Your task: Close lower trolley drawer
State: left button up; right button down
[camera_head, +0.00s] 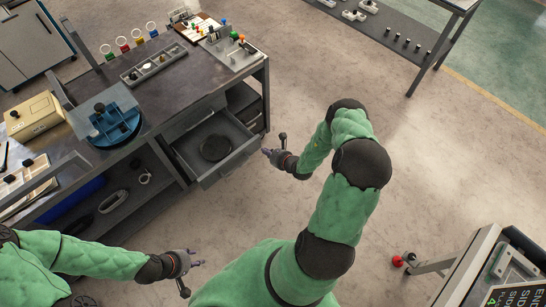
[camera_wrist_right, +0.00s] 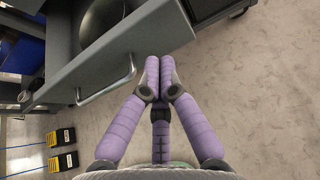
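The lower trolley drawer (camera_head: 232,165) is pulled out from the grey trolley (camera_head: 205,85). A dark round object (camera_head: 215,147) lies in it. My right gripper (camera_head: 267,152) is just outside the drawer's front right corner. In the right wrist view, its purple fingers (camera_wrist_right: 159,66) are together, with nothing seen between them. They point at the drawer front (camera_wrist_right: 130,45), close to it and right of its metal handle (camera_wrist_right: 106,86); contact is unclear. My left gripper (camera_head: 199,257) is low in the head view, away from the drawer, with its fingers apart and empty.
The trolley top carries a blue round fixture (camera_head: 112,122), a grey tray (camera_head: 153,67) and small coloured parts. An open shelf (camera_head: 120,205) lies left of the drawer. A control panel (camera_head: 500,275) stands at the lower right. The floor right of the drawer is clear.

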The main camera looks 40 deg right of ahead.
aim_at(254, 143)
pick_arm(q)
jog(key=shift+f+b, duration=0.8)
jog(key=shift+f, duration=0.25)
pick_arm(e)
jog(key=shift+w+a+f, duration=0.1)
jog(key=shift+w, duration=1.15)
jog(key=shift+w+a+f, duration=0.1)
jog(key=shift+w, duration=1.15)
